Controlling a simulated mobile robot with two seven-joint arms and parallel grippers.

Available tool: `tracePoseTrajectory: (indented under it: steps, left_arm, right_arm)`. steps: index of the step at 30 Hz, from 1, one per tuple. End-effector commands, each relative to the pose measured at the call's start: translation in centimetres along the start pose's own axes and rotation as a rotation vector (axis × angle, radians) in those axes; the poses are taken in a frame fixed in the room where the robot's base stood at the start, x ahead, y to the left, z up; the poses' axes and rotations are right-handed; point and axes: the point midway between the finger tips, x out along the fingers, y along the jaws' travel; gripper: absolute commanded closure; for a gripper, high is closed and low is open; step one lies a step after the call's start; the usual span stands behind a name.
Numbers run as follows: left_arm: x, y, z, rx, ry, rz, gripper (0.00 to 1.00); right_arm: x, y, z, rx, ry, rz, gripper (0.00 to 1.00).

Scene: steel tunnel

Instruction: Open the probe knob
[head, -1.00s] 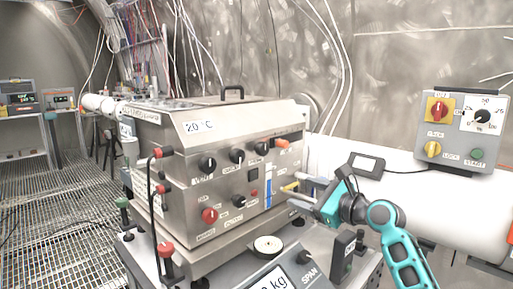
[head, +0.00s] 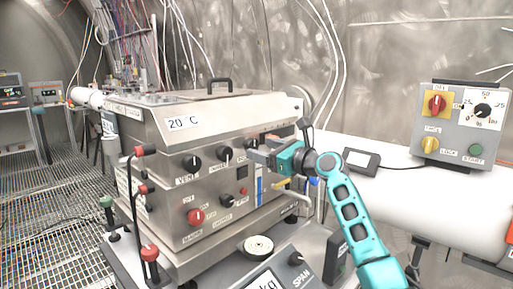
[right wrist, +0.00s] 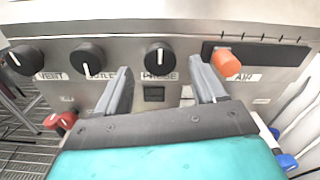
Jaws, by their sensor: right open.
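The probe knob (right wrist: 160,55) is a round black knob with a white pointer line, on the front of the steel box (head: 165,140). Its pointer stands about upright in the right wrist view. In the head view the knob (head: 251,143) shows partly beside my gripper. My right gripper (right wrist: 162,74) is open and empty, its fingers to either side of the knob in the right wrist view. Whether they touch the knob I cannot tell. In the head view the right gripper (head: 262,157) is at the upper right of the front panel. My left gripper is not in view.
Black vent (right wrist: 22,58) and outlet (right wrist: 88,58) knobs sit left of the probe knob. An orange air handle (right wrist: 227,62) sits close on its right. A red knob (head: 196,217) is lower down. A scale (head: 258,246) stands in front. A switch box (head: 460,125) is at right.

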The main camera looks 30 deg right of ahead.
Motion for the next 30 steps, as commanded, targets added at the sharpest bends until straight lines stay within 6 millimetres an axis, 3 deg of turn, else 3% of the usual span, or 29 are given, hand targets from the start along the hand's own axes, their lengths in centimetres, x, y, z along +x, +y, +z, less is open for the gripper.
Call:
tracePoseTrajectory:
  steps: [7, 19, 30]
  left_arm:
    - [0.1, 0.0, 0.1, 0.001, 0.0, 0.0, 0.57]
    - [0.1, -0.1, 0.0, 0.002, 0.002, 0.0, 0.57]
    - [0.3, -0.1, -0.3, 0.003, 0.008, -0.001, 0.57]
  right_arm:
    - [2.7, 0.0, 0.0, -0.001, -0.001, 0.0, 0.31]
    - [3.2, 0.0, 0.0, -0.002, 0.0, -0.001, 0.31]
    - [3.2, 0.0, 0.0, -0.002, 0.0, -0.001, 0.65]
